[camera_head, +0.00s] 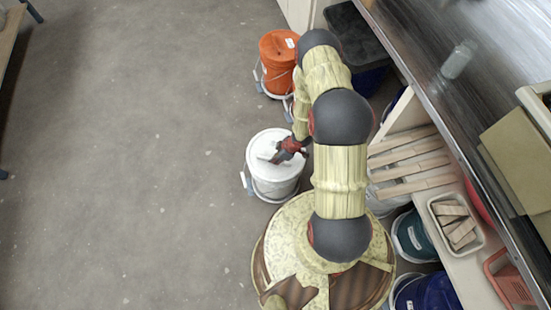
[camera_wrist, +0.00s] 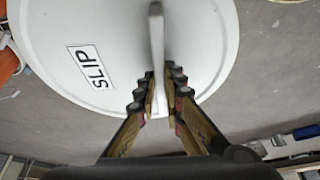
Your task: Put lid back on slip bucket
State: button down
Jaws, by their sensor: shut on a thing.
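The white slip bucket (camera_head: 275,184) stands on the floor beside my base in the head view. The round white lid (camera_head: 264,143) is at its top; I cannot tell whether it is fully seated or slightly above the rim. In the wrist view the lid (camera_wrist: 70,25) carries a label reading SLIP and a raised white handle (camera_wrist: 157,45). My gripper (camera_head: 281,153) reaches down over the lid. In the wrist view my gripper (camera_wrist: 160,92) is shut on the handle, one finger on each side. The lid hides the bucket in the wrist view.
An orange bucket (camera_head: 277,55) stands farther back, near a dark bin (camera_head: 352,45). A workbench (camera_head: 440,85) runs along the right, with a teal bucket (camera_head: 412,238) and a blue bucket (camera_head: 428,292) under its edge. The floor (camera_head: 130,170) to the left is clear.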

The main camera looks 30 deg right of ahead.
jog(key=c, duration=1.8)
grip_release()
jog(key=shift+o, duration=1.1)
jog(key=shift+o, duration=1.2)
jog(key=shift+r+p, duration=2.9)
jog(key=shift+r, duration=0.65)
jog(key=shift+c, duration=1.4)
